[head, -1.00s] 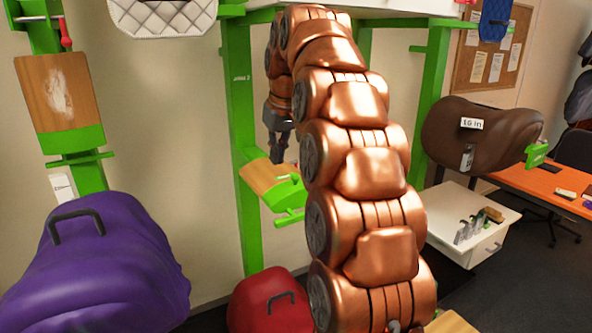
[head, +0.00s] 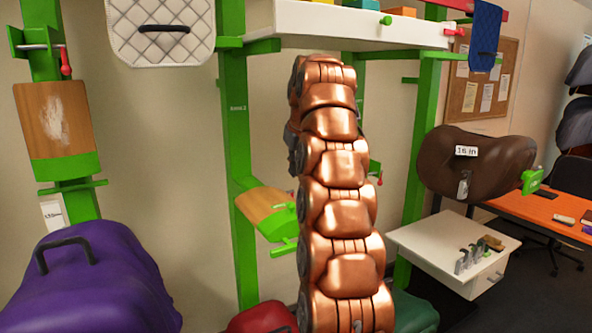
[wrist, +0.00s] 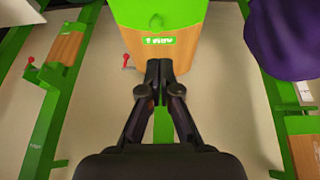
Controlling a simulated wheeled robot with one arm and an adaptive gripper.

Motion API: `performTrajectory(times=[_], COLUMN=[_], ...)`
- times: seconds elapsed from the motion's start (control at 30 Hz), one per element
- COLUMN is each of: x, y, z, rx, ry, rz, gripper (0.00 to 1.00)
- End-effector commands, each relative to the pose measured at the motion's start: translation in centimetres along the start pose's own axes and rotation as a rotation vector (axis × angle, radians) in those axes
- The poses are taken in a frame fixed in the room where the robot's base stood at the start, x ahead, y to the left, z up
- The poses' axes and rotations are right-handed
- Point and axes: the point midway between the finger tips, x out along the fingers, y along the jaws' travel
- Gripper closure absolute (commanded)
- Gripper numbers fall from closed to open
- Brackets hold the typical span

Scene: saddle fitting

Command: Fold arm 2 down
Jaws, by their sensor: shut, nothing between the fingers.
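A wooden arm with a green end (head: 265,210) sticks out from the middle green post in the head view. A small label higher on that post is too blurred to read surely. In the wrist view, what looks like this same arm (wrist: 192,50) shows as a wooden face with a green labelled end, and a red lever (wrist: 126,62) shows beside it. My gripper (wrist: 166,66) is shut and empty, its fingertips in front of the wooden face's near edge. I cannot tell whether they touch it. In the head view my gripper is hidden behind my copper-coloured arm.
Another wooden panel (head: 55,120) hangs on the left post. A purple saddle (head: 85,280) lies at lower left, a red one (head: 262,320) at bottom centre, a brown one (head: 475,165) at right. A white shelf (head: 345,25) spans above. A white drawer unit (head: 440,250) stands at right.

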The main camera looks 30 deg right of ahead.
Motion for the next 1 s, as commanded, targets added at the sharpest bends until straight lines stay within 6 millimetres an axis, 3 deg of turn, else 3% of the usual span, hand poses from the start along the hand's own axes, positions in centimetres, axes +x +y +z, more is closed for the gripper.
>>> performTrajectory(times=[1.0], x=[7.4], y=[0.0], z=[0.1], rx=[0.0], ry=[-0.003], rz=[-0.002], gripper=[1.0])
